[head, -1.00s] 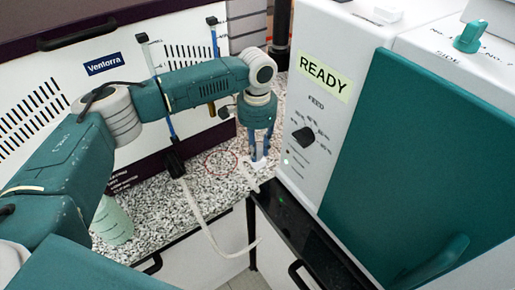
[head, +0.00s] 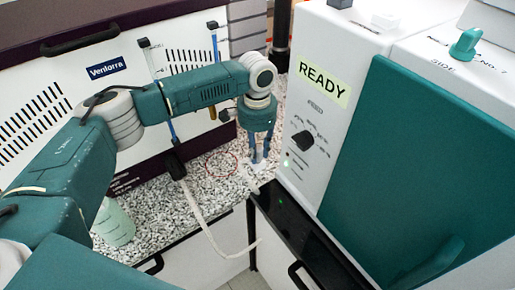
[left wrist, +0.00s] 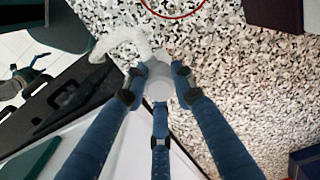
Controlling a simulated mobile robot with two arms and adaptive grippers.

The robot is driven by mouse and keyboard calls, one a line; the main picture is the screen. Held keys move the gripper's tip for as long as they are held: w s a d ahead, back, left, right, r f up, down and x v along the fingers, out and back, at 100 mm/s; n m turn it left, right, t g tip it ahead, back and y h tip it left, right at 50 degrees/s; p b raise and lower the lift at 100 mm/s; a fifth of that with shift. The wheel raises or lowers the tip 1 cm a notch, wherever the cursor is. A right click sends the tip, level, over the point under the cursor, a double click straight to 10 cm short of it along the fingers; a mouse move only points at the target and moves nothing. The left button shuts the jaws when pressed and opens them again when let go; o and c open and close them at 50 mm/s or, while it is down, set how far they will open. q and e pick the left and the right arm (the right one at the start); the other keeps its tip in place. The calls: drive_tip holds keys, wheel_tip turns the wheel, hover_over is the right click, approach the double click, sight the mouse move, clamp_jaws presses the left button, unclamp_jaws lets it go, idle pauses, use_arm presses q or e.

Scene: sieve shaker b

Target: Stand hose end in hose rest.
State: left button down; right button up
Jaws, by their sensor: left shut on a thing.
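My left gripper (head: 259,162) points down over the speckled counter, close to the white machine. In the left wrist view its blue fingers (left wrist: 158,85) are closed around a pale grey-white cylindrical piece, the hose end (left wrist: 159,88). A whitish hose (left wrist: 122,40) curves beside it over the counter. In the head view the hose (head: 203,222) hangs in a loop past the counter's front edge. I cannot make out the hose rest for certain; the fingers hide part of that spot. My right gripper is not in view.
A red ring (head: 221,163) is marked on the speckled counter (head: 205,190). A dark-ended blue rod (head: 172,130) leans behind it. A pale green bottle (head: 113,222) stands at left. The white machine marked READY (head: 305,110) stands close on the gripper's right.

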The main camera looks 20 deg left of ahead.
use_arm(q)
drive_tip(key=shift+r, duration=0.1)
idle(0.8)
drive_tip(key=shift+p, duration=0.65)
idle(0.5)
drive_tip(key=shift+p, duration=0.6)
drive_tip(key=shift+f, duration=0.45)
drive_tip(key=c, duration=1.4)
unclamp_jaws()
drive_tip(key=shift+o, duration=0.2)
